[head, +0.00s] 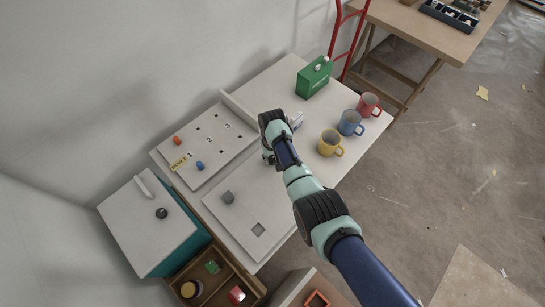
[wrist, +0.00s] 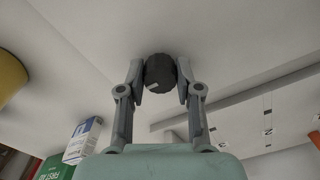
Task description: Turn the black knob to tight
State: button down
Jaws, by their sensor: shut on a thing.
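A black knob (wrist: 160,73) with a small white mark sits between the two fingers of my gripper (wrist: 162,80) in the wrist view. The fingers are shut on its sides. Behind it is a pale, flat surface. In the head view my gripper (head: 268,157) is low over the white table, between the numbered board and the mugs, and this knob is hidden by my arm there. Another round black knob (head: 162,213) shows on top of the white and teal cabinet (head: 140,222), well away from my gripper. I cannot read any tight marking.
Yellow (head: 330,143), blue (head: 350,122) and red (head: 369,105) mugs stand right of my arm. A green box (head: 313,78) stands behind. The numbered board (head: 215,150) lies left, with an orange peg (head: 177,141) and a blue peg (head: 200,166).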

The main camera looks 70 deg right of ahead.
jog(key=m, duration=0.4)
jog(key=shift+r+m, duration=0.2)
jog(key=shift+m, duration=0.1)
jog(key=m, duration=0.4)
jog(key=shift+w+m, duration=0.1)
jog(key=shift+m, duration=0.2)
jog(key=m, duration=0.4)
jog(key=shift+p, duration=0.3)
jog(key=shift+m, duration=2)
jog(key=c, duration=0.8)
grip_release()
jog(key=shift+f, duration=0.1)
jog(key=shift+o, duration=0.2)
